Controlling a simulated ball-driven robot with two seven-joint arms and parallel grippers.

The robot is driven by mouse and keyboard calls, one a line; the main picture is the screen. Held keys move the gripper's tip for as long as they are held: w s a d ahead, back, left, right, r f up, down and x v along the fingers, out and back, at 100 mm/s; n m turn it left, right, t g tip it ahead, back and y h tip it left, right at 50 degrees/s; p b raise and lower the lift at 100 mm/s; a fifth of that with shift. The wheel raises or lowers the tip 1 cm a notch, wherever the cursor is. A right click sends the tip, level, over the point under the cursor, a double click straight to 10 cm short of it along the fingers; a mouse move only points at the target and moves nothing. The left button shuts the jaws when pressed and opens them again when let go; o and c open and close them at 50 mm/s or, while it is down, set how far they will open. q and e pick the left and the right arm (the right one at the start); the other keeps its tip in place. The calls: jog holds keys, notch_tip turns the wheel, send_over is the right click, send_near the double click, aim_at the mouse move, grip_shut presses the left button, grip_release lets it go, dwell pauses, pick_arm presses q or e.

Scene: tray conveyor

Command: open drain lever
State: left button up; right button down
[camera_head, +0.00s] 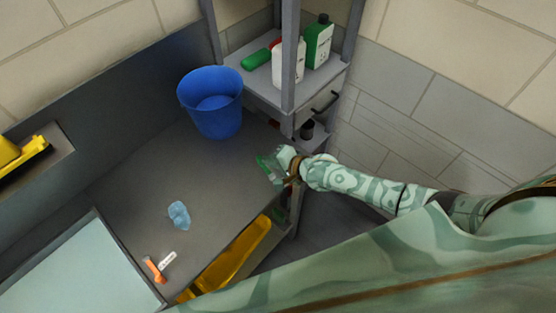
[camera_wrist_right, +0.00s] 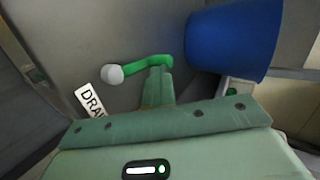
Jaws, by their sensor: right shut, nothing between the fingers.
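The drain lever (camera_wrist_right: 146,63) is a bright green bar with a pale round knob (camera_wrist_right: 112,75) at its left end in the right wrist view. A white tag (camera_wrist_right: 90,101) reading "DRA", the rest cut off, is below the knob. My right gripper (camera_wrist_right: 158,75) is shut and empty, its fingertips close to the lever's right part; I cannot tell whether they touch it. In the head view my right gripper (camera_head: 270,168) is at the right edge of the grey counter, where it and the green lever are hard to tell apart. My left gripper is not in view.
A blue bucket (camera_head: 211,103) stands on the counter (camera_head: 150,165) close to my right gripper. A shelf with bottles (camera_head: 318,41) is behind. A light blue crumpled item (camera_head: 179,214) and an orange piece with a tag (camera_head: 154,270) are further left.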

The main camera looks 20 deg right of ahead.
jog(key=shift+w+r, duration=0.2)
jog(key=shift+r, duration=0.05)
jog(key=shift+s+d, duration=0.1)
dwell(0.3)
